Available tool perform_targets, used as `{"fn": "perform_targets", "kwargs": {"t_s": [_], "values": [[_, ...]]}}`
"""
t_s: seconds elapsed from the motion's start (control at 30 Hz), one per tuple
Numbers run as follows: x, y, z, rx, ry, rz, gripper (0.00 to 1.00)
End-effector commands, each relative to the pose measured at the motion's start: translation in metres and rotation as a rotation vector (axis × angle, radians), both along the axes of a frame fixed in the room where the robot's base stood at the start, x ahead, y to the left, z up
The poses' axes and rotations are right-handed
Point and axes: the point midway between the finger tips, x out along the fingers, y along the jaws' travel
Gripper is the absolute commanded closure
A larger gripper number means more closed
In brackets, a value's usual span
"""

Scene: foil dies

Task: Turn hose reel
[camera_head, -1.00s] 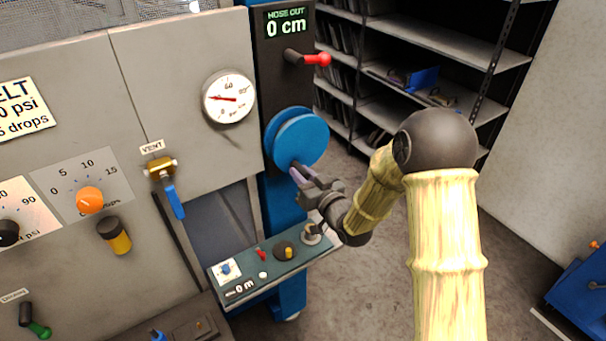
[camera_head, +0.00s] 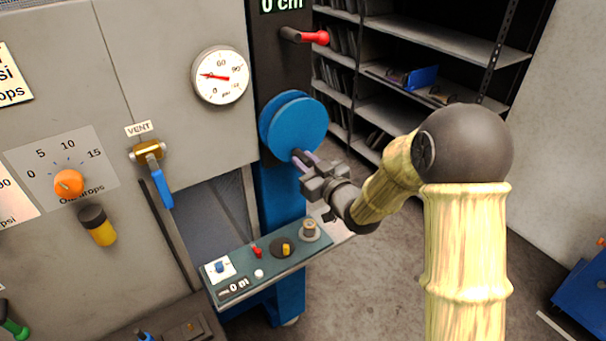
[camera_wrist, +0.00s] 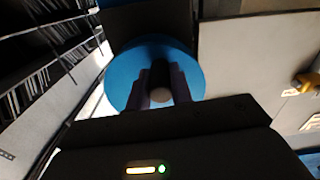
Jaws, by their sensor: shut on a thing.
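The blue hose reel (camera_head: 297,121) is a round disc on the dark and blue column at the right side of the grey machine. In the wrist view the reel (camera_wrist: 122,78) fills the middle, with a dark round crank handle (camera_wrist: 160,82) standing out from it. My gripper (camera_head: 308,158) is at the lower edge of the reel. Its two purple-grey fingers (camera_wrist: 160,88) lie on either side of the handle, shut on it. In the head view the fingers mostly hide the handle. The display (camera_head: 283,4) above reads 0 cm, partly cut off.
A red-tipped lever (camera_head: 315,37) sticks out above the reel. A control shelf (camera_head: 265,262) with knobs and a small readout lies below my gripper. The vent valve (camera_head: 160,180) with its blue lever and a gauge (camera_head: 220,76) are to the left. Grey shelving (camera_head: 440,50) stands behind.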

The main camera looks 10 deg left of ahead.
Motion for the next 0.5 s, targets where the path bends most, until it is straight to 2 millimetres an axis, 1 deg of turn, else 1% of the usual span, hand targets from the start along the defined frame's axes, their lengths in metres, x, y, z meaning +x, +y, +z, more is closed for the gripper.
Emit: {"fn": "perform_targets", "kwargs": {"t_s": [0.03,0.3,0.5], "values": [[0.0014,-0.0017,-0.0074,-0.02,-0.026,-0.001,1.0],[0.0079,-0.008,-0.0071,-0.135,-0.143,-0.001,1.0],[0.0112,-0.0113,-0.0053,-0.194,-0.2,-0.001,1.0]]}}
